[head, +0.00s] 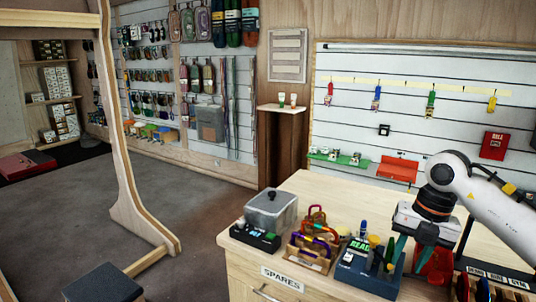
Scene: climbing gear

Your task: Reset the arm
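My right arm comes in from the right edge in the head view. My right gripper (409,258) points down over the right part of the wooden counter (340,205). Its two teal fingers are apart, and I see nothing held between them. The fingers are close to a dark blue bin (368,274) and a red item (436,266); I cannot tell whether they touch either. The arm hides part of the counter's right side. My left gripper is not in view.
A grey lidded box (271,208), a wooden rack (311,252) of carabiners and a dark labelled tray (255,236) stand on the counter's left. A slatted wall (350,120) with hanging gear is behind. A wooden frame (128,190) stands left; grey floor (195,215) is open.

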